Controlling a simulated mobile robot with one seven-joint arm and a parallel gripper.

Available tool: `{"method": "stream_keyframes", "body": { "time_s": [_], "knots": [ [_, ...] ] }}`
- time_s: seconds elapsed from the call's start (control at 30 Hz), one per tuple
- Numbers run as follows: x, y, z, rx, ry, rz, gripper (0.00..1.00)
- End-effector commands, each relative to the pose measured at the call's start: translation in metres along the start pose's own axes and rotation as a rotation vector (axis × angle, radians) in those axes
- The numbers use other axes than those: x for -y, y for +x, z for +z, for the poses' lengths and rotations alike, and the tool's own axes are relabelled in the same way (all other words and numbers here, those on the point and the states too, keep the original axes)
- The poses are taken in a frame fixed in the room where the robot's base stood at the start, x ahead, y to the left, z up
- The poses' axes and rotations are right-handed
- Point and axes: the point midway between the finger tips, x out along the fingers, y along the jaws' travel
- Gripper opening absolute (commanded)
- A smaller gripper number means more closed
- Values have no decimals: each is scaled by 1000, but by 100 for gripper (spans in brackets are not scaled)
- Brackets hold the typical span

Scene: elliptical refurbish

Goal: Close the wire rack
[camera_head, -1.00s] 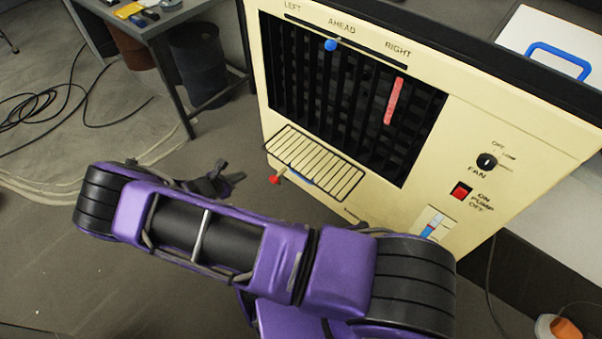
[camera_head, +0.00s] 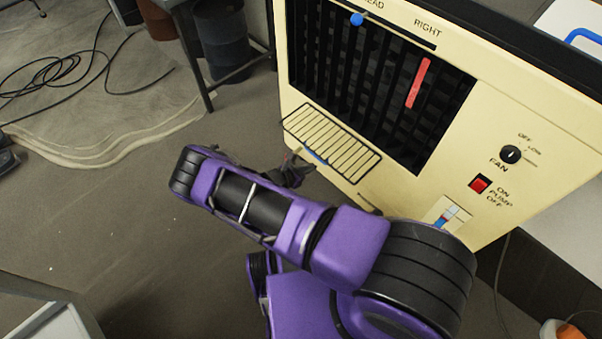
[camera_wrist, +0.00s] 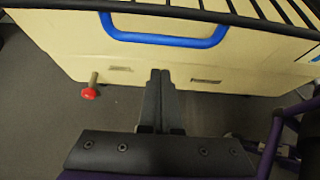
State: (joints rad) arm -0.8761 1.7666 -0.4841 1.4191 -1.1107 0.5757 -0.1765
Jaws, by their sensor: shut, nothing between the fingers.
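The wire rack (camera_head: 331,143) is a black-wire shelf that sticks out from the lower front of the cream panel, below the dark louvres. Its black front rod also crosses the top of the wrist view (camera_wrist: 240,18). My gripper (camera_head: 297,168) is just below the rack's outer edge in the head view, partly hidden by my arm and the rack.
A red knob (camera_wrist: 89,94) on a short stem juts from the panel's lower left. A fan dial (camera_head: 511,154), red pump switch (camera_head: 480,184) and slider (camera_head: 447,214) sit on the panel's right. Open floor lies left, with black cables (camera_head: 60,75) on it.

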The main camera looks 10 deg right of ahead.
Motion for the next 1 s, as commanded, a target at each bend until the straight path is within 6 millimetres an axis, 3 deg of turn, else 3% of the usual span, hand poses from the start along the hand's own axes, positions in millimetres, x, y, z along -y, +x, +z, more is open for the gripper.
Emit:
{"method": "stream_keyframes", "body": {
  "time_s": [0.03, 0.23, 1.0],
  "knots": [
    [-3, -6, 10, 0, 3, 4, 0],
    [-3, -11, 25, -1, 1, 4, 0],
    [-10, -12, 37, -95, 3, 3, 0]
  ]
}}
